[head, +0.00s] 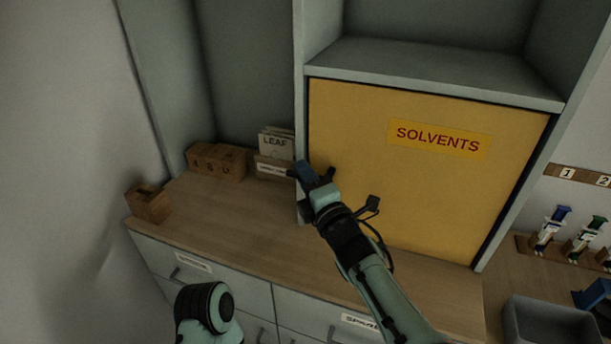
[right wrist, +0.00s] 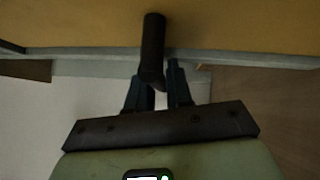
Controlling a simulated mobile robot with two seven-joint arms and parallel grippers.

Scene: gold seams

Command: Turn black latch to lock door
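The yellow door (head: 415,190) marked SOLVENTS sits in its grey cabinet frame and looks closed. The black latch (right wrist: 153,46) stands out dark against the yellow door in the right wrist view, crossing the grey frame edge. My right gripper (right wrist: 157,85) is at the latch's lower end, with its two dark fingers close together on either side. I cannot tell whether they press on it. In the head view my right gripper (head: 314,172) is at the door's left edge and hides much of the latch area. My left gripper is out of view.
Wooden blocks (head: 217,161) and a LEAF card box (head: 276,152) stand on the wooden counter (head: 235,205), left of the door. A small wooden box (head: 148,202) is near its left end. A grey bin (head: 550,325) and a tool rack are at right.

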